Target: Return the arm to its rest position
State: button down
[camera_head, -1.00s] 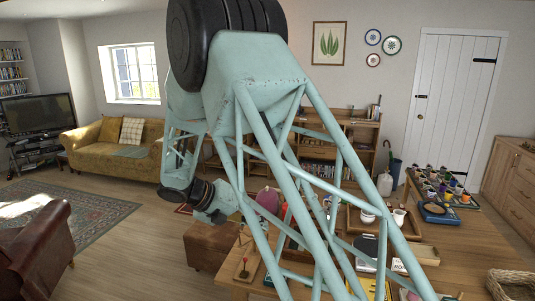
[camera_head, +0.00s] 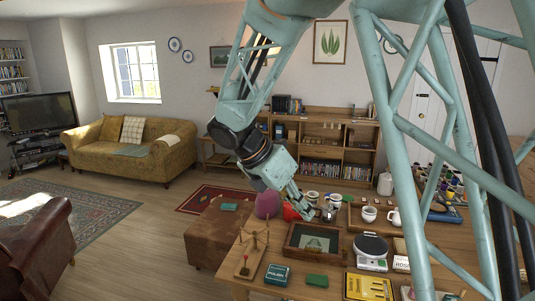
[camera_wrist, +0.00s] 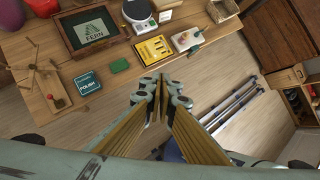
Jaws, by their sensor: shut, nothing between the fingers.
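The wooden table (camera_head: 240,246) holds a framed fern picture (camera_head: 312,242), a green box (camera_head: 277,275), a scale (camera_head: 370,247) and a yellow box (camera_head: 368,287). A shelf unit (camera_head: 352,150) stands behind. Open floor (camera_head: 150,235) lies left, beyond a brown ottoman (camera_head: 205,238).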

jog(key=s+d+r+m+y+b, duration=0.1)
jog(key=s+d+r+m, duration=0.2)
jog(key=s, duration=0.4)
jog(key=s+d+r+m+y, duration=0.1)
jog(key=s+d+r+m, duration=0.1)
jog(key=s+d+m, duration=0.3)
jog(key=s+d+r+m+y+b, duration=0.15)
jog(key=s+m, duration=0.25)
jog(key=s, duration=0.4)
jog(key=s+m+t+y+b, duration=0.1)
jog(key=s+m+y+b, duration=0.1)
jog(key=s+m, duration=1.2)
jog(key=shift+s+d+f+t+y, duration=0.3)
jog(key=shift+s+d+f+y, duration=0.25)
jog(key=shift+s, duration=3.2)
jog(key=shift+a+r, duration=0.1)
